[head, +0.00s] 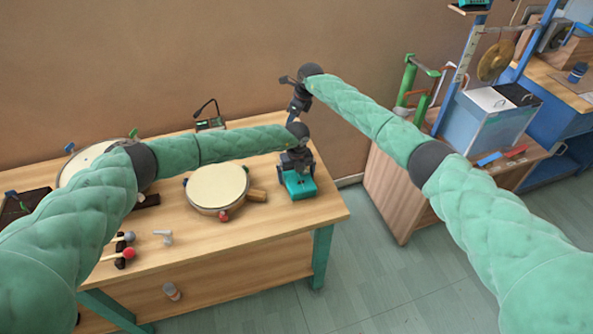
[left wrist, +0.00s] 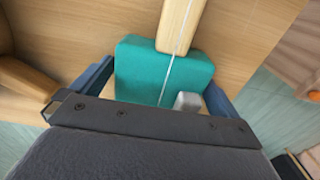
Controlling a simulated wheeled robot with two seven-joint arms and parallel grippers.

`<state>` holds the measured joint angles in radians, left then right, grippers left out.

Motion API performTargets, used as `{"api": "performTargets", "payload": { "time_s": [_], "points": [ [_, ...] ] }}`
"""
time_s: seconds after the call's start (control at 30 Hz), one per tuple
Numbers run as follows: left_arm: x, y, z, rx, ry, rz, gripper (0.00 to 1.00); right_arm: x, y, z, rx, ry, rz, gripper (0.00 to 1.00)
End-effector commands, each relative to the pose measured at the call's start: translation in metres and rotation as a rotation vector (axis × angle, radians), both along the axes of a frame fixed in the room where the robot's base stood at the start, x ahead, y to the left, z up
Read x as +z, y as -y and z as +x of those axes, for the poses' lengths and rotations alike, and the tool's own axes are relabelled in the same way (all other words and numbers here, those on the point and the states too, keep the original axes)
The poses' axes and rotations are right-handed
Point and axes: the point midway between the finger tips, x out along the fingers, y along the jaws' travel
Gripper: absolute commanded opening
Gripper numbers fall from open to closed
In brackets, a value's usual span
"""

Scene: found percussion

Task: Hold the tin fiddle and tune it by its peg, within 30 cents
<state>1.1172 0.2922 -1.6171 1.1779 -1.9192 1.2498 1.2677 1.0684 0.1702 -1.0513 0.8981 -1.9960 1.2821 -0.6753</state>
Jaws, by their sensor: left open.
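The tin fiddle's teal tin body (head: 301,187) lies on the table near its right end. The left wrist view shows the teal body (left wrist: 140,75) with a pale wooden neck (left wrist: 179,25), a thin string and a small grey block on it. My left gripper (head: 297,169) is over the body, open, with a blue finger on either side of it. I cannot tell whether the fingers touch it. My right gripper (head: 295,101) is in the air above and behind the fiddle, and its jaw opening is unclear. I cannot make out the peg.
A round drum (head: 217,187) with a wooden block beside it is left of the fiddle. A small device with a bent stalk (head: 210,123) stands at the back. Mallets (head: 124,254) lie at the front left. A wooden cabinet (head: 395,195) stands right, across a floor gap.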

Motion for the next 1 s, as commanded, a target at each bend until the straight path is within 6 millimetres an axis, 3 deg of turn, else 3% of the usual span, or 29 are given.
{"api": "performTargets", "payload": {
  "time_s": [0.27, 0.5, 1.0],
  "points": [
    [-0.0011, 0.0001, 0.0000, 0.000, 0.000, 0.000, 1.00, 0.0000, 0.0000, 0.0001, 0.000, 0.000, 0.000, 0.36],
    [-0.0009, 0.0002, 0.0001, 0.000, 0.000, 0.000, 0.55, 0.0000, 0.0001, 0.0001, 0.000, 0.000, 0.000, 0.36],
    [-0.0006, 0.0004, 0.0001, -0.001, 0.000, -0.001, 0.55, 0.0000, 0.0001, 0.0000, 0.000, 0.000, 0.000, 0.36]
  ]
}}
